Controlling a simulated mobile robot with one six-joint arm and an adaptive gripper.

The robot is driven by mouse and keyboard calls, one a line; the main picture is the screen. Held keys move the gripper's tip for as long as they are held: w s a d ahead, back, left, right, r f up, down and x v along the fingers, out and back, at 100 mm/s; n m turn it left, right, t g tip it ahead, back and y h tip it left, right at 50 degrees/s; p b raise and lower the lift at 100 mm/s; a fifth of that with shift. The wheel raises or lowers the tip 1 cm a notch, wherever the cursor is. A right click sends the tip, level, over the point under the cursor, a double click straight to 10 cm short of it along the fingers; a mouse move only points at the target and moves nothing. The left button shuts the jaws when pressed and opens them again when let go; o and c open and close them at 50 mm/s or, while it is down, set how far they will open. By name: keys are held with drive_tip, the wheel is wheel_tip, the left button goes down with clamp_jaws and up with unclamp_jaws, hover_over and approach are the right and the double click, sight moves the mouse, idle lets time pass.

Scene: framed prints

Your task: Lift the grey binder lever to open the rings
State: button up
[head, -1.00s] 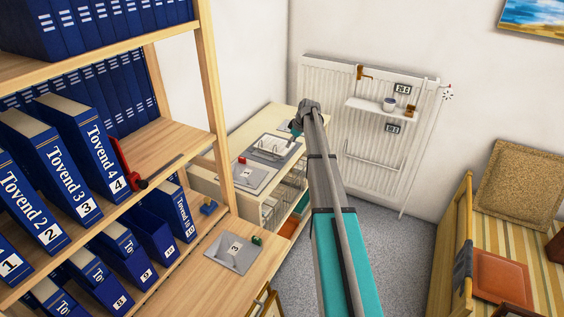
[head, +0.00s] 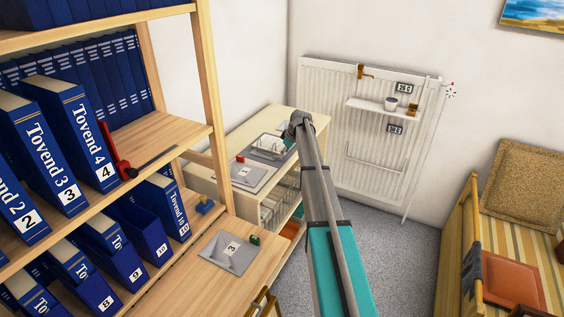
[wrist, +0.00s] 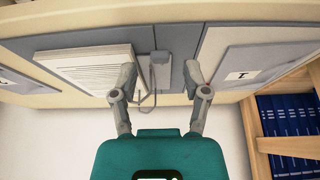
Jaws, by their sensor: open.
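An open grey binder (wrist: 140,40) with a stack of white paper (wrist: 85,68) shows at the top of the wrist view. A metal plate with a thin bent wire part (wrist: 160,72) lies between its covers; I cannot clearly tell lever from rings. My gripper (wrist: 159,75) is open and empty, its fingers apart on either side of this metal part. I cannot tell whether they touch it. In the head view the binder (head: 268,147) lies on the low cabinet, with my gripper (head: 291,138) at its right edge, partly hidden by my arm.
A grey board marked 1 (head: 247,174) lies beside the binder on the cabinet (head: 225,151). A shelf of blue binders (head: 52,150) stands at left. A radiator (head: 340,120) with a small shelf is behind. A bench (head: 515,240) stands at right. Grey floor between is clear.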

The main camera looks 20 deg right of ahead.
drive_tip(key=shift+b+x, duration=1.1)
drive_tip(key=shift+x, duration=0.4)
clamp_jaws()
